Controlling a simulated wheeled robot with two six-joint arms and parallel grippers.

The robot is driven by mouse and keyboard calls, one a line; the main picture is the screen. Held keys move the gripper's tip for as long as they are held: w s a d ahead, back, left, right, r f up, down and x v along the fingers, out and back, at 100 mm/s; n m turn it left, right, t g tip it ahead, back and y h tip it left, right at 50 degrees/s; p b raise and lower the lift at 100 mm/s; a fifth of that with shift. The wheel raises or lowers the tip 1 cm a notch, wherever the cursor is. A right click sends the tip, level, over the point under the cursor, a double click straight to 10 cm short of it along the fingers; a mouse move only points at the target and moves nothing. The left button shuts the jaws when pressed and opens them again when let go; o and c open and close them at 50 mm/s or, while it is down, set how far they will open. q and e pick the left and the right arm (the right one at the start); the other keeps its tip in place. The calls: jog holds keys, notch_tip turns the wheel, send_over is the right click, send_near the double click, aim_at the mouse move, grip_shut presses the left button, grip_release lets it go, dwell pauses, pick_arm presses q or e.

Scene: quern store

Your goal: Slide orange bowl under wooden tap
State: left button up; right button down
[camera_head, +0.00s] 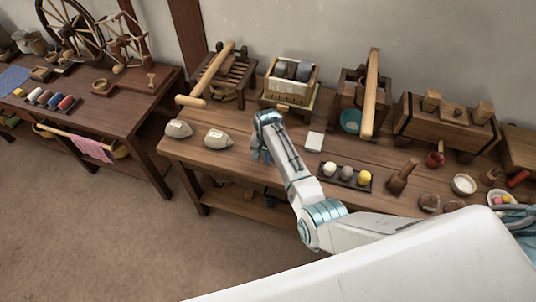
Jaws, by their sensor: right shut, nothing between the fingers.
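I cannot make out a clearly orange bowl; my white arm and body cover the lower right. A dark red rounded piece with an upright stub (435,158) stands before a long wooden box (445,122). A teal bowl (350,121) sits inside a wooden frame press (372,95). I cannot tell which wooden part is the tap. My right gripper (261,152) is shut and empty, pointing down over the bench's middle, right of a grey stone-like lump (216,138). My left gripper is not in view.
The wooden bench (245,165) also holds a slatted rack (225,72), a white-fronted box (290,90), a white block (315,141), a tray of coloured balls (345,177) and a wooden stamp (402,177). A second table (125,105) stands left, across a floor gap.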

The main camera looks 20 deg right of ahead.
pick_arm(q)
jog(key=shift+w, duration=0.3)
pick_arm(e)
jog(key=shift+w+d, duration=0.2)
jog(key=shift+w, duration=0.1)
